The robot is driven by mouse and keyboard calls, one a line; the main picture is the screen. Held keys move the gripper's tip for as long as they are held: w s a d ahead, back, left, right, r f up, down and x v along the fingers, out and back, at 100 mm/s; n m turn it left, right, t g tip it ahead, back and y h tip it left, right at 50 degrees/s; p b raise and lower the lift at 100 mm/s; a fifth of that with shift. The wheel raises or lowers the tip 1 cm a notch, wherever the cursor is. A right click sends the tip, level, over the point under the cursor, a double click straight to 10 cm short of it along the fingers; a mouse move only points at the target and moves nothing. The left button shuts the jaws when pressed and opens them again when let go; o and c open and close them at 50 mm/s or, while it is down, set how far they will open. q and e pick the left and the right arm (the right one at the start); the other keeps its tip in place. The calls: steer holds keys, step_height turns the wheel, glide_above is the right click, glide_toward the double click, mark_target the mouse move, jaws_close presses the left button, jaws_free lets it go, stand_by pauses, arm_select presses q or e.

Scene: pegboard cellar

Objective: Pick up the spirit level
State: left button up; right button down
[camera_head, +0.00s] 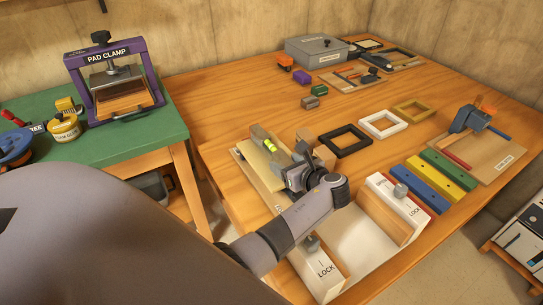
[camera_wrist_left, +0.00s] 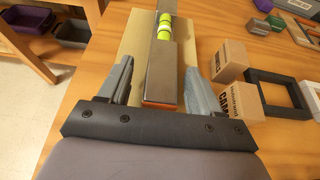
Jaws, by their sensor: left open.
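The spirit level (camera_head: 264,139) is a slim grey bar with a yellow-green vial. It lies on a pale board (camera_head: 258,167) at the near left part of the wooden table. In the left wrist view the level (camera_wrist_left: 162,75) runs lengthwise between my fingers, with an orange strip at its near end. My left gripper (camera_head: 290,165) is open over the near part of the level. In the left wrist view its two grey fingers (camera_wrist_left: 158,70) stand on either side of the bar, with gaps visible. The gripper hides part of the level in the head view. My right gripper is not in view.
Small light-brown blocks (camera_wrist_left: 229,60) stand close to the right of my left gripper. A black frame (camera_head: 345,141) lies beyond them. A white LOCK fixture (camera_head: 397,197) stands at the table's near edge. Coloured bars (camera_head: 427,188) lie to the right. The table's far left is clear.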

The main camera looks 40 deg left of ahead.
arm_select(q)
steer(key=shift+b+x, duration=0.4)
steer(key=shift+x, duration=0.4)
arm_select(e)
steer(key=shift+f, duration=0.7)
arm_select(q)
jaws_close()
